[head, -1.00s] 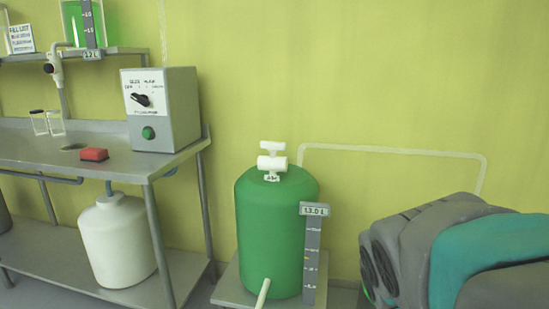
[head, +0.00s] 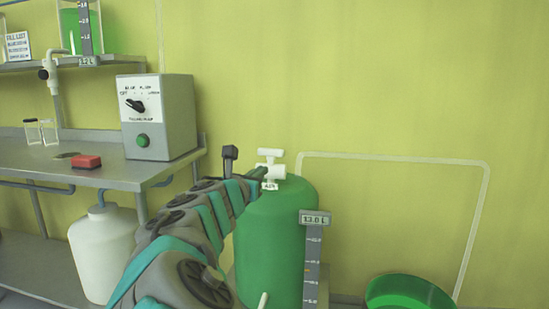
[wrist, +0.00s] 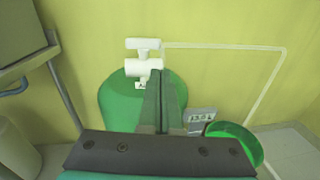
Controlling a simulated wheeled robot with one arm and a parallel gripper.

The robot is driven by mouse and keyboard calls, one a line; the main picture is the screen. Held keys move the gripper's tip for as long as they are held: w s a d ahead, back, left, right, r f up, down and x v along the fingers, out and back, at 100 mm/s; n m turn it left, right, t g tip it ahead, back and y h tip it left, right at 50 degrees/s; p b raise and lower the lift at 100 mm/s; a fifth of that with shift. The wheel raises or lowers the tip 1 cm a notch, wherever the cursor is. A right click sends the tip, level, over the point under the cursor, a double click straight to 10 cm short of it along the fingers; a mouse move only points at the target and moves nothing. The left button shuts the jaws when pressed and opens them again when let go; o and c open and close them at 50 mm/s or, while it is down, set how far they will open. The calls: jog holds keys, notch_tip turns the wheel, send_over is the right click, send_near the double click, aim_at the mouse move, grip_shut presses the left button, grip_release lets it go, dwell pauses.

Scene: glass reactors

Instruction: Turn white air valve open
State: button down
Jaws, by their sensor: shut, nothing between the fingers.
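The white air valve (head: 271,168) sits on top of the green tank (head: 275,240), with a T-shaped handle above a thicker white body. A small label hangs at its front. In the wrist view the valve (wrist: 144,56) stands just beyond and slightly left of my fingertips. My gripper (head: 259,173) is shut and empty, its fingers pointing at the valve body from the left in the head view. In the wrist view the closed fingers of my gripper (wrist: 158,75) overlap the lower right of the valve. I cannot tell whether they touch it.
A metal bench (head: 100,175) with a grey control box (head: 158,115) and a red block (head: 86,162) stands at left. A level gauge (head: 313,255) stands before the tank. A green bowl (head: 408,292) is at lower right. A white pipe (head: 400,158) runs along the wall.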

jog(key=a, duration=0.1)
send_near(278, 152)
jog(key=shift+n, duration=0.4)
jog(key=x, duration=0.2)
jog(key=f+x, duration=0.1)
jog(key=x, duration=0.1)
jog(key=shift+w, duration=0.45)
jog(key=shift+b+x, duration=0.3)
jog(key=shift+x, duration=0.7)
jog(key=shift+r, duration=0.15)
jog(key=shift+w+d+r+p, duration=0.3)
jog(key=shift+r+p, duration=0.1)
jog(key=shift+p, duration=1.25)
jog(key=shift+f, duration=0.1)
